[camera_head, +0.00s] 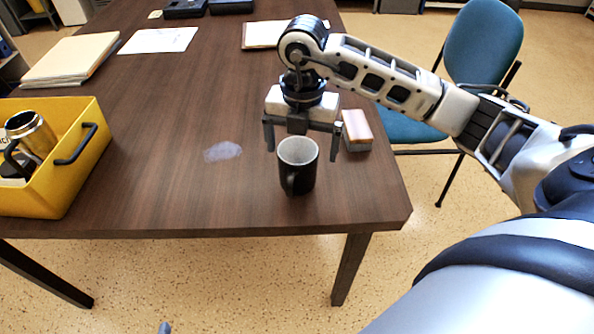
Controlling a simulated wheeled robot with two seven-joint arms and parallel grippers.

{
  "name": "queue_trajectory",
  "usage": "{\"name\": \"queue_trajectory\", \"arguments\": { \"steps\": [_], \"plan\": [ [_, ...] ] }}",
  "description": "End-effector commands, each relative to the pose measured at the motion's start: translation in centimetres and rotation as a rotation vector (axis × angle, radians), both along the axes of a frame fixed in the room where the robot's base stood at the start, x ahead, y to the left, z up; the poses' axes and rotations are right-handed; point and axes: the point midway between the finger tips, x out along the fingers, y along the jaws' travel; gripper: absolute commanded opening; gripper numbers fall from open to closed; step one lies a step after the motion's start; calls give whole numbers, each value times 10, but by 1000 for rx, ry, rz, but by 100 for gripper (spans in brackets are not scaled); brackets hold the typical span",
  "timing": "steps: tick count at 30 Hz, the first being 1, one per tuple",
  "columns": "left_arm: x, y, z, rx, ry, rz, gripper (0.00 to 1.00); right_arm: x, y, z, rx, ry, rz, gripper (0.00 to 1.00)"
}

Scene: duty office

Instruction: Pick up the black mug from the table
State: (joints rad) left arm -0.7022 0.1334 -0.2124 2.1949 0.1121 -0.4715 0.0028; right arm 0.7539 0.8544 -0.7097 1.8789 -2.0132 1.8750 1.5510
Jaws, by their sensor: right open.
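The black mug (300,178) stands upright near the front right part of the brown table (200,105). Its inside is white, and its handle faces me. My right gripper (301,143) is open and points down just above and behind the mug. One finger is to the left of the mug and one to the right; the picture does not clearly show whether they touch it. The gripper holds nothing.
A yellow bin (80,180) with a flask in it stands at the table's left front. A small block (357,130), perhaps an eraser, lies right of the mug. A pale smudge (223,151) marks the table. Folders (70,60) lie farther back. A blue chair (480,45) stands at the right.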

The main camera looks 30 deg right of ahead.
Motion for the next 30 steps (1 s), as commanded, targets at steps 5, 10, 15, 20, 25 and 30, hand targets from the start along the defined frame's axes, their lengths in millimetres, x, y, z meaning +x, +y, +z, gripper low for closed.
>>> {"name": "queue_trajectory", "arguments": {
  "steps": [5,10,15,20,25,30],
  "plan": [
    [0,0,0,-1,-2,1,89,0,1,-12,1,1,1,96],
    [1,0,1,1,-2,1,89,1,8,-34,3,4,2,96],
    [2,1,0,3,-3,2,89,1,9,-56,2,3,1,96],
    [3,0,-1,3,-2,2,89,2,9,-61,1,0,2,96],
    [3,0,-1,3,-2,2,89,2,9,-61,1,0,2,88],
    [3,0,-1,2,-2,1,89,2,9,-61,1,0,2,41]
  ]
}}
